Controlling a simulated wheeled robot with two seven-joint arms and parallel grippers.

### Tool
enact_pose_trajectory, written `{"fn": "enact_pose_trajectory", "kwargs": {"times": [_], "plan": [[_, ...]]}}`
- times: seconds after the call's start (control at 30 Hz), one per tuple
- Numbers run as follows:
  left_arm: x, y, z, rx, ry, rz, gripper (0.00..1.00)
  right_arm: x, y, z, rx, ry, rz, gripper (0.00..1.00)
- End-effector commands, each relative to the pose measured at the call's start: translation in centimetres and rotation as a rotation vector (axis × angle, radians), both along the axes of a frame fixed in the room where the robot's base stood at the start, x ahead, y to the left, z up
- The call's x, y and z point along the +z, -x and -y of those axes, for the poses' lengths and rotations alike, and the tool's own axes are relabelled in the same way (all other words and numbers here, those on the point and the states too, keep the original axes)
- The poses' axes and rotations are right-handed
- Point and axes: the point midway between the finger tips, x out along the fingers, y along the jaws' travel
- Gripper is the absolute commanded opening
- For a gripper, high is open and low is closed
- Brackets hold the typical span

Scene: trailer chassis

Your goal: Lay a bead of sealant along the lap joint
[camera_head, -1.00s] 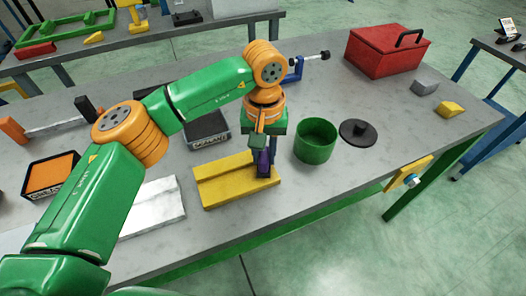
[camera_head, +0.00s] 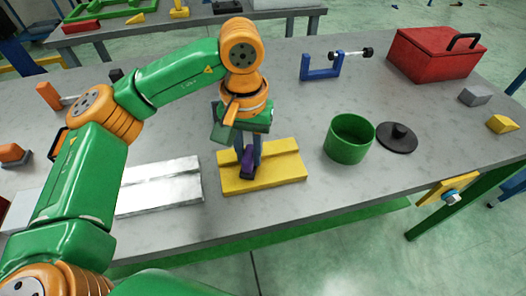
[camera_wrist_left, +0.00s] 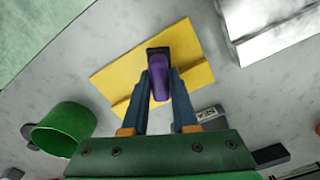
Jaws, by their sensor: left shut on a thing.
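A yellow stepped plate (camera_head: 285,172), seemingly two overlapped sheets with a lap joint, lies on the grey bench. My left gripper (camera_head: 249,152) points down over its left half, shut on a purple tool with a dark end (camera_head: 247,168). In the left wrist view the purple tool (camera_wrist_left: 160,82) sits between the two fingers, over the yellow plate (camera_wrist_left: 120,80). Whether its tip touches the plate cannot be told. No bead of sealant can be made out. My right gripper is in neither view.
A silver stepped plate (camera_head: 160,190) lies just left of the yellow one. A green open pot (camera_head: 348,140) and a black round lid (camera_head: 397,138) stand to the right. A blue clamp (camera_head: 322,72) and red toolbox (camera_head: 435,55) are farther back. Bare bench lies between.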

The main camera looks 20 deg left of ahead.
Motion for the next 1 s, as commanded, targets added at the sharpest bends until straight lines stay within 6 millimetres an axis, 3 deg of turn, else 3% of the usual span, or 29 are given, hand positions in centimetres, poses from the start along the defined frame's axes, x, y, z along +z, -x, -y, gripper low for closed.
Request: {"fn": "enact_pose_trajectory", "kwargs": {"times": [0.5, 0.83, 1.0], "plan": [[-0.2, 2.1, -3.5, 0.001, -0.001, 0.001, 0.0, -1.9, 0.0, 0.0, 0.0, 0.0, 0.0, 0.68], [0.2, 2.2, -3.6, 0.0, 0.0, 0.001, 0.0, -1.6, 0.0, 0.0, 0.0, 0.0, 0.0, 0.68], [2.3, 2.2, -3.5, 0.0, 0.001, 0.001, 0.0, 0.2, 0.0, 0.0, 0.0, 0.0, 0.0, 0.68]]}}
